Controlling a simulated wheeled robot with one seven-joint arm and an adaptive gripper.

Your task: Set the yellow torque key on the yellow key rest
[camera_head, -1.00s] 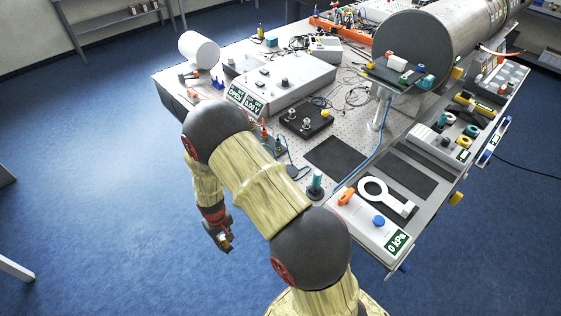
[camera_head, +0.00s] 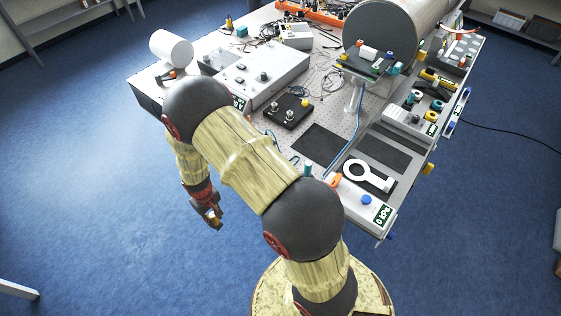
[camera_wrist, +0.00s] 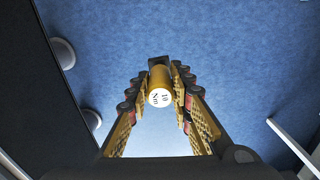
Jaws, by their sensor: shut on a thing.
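In the wrist view my gripper (camera_wrist: 159,70) is shut on the yellow torque key (camera_wrist: 159,98), a short yellow cylinder with a white end marked "10 Nm". In the head view my gripper (camera_head: 212,218) hangs over the blue floor, left of and apart from the table (camera_head: 345,118). The key is too small to make out clearly there. Several yellow parts show on the right side of the table, among them a yellow ring (camera_head: 431,116) and a yellow-and-black piece (camera_head: 438,78). I cannot tell which of them, if any, is the yellow key rest.
The table holds a grey control box (camera_head: 262,76), a black box with knobs (camera_head: 287,110), a white ring-headed tool (camera_head: 367,176), a gauge box (camera_head: 362,205) and a large grey cylinder (camera_head: 385,30). My arm hides part of the near edge. Open floor lies left.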

